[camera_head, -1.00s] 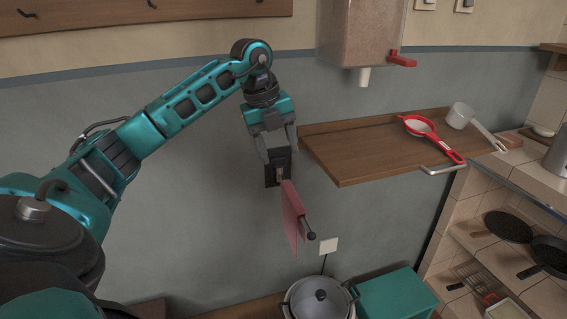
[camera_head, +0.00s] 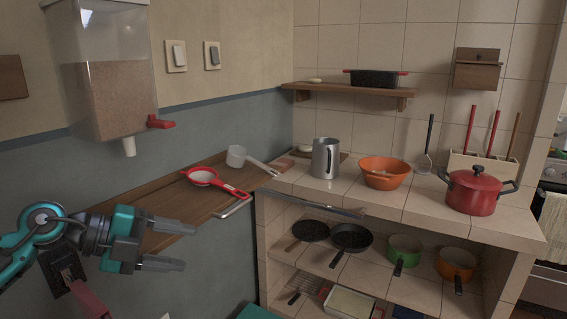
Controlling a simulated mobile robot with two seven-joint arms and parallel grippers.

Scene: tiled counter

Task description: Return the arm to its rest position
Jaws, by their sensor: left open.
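My left arm comes in low at the left edge, teal and dark grey. My left gripper (camera_head: 180,245) points to the right, its two grey fingers apart with nothing between them. It shows in front of the blue-grey wall and the near end of the wooden wall shelf (camera_head: 168,212). A pink cloth (camera_head: 90,301) on a dark wall mount (camera_head: 62,272) hangs below and left of the gripper, apart from its fingers and partly cut off by the bottom edge. My right gripper is not in view.
A red strainer (camera_head: 203,176) and a white ladle-like pan (camera_head: 237,156) lie on the wooden shelf. A dispenser (camera_head: 107,85) hangs above. The tiled counter (camera_head: 350,190) holds a metal jug (camera_head: 325,158), an orange bowl (camera_head: 385,172) and a red pot (camera_head: 472,192). Pans stand below.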

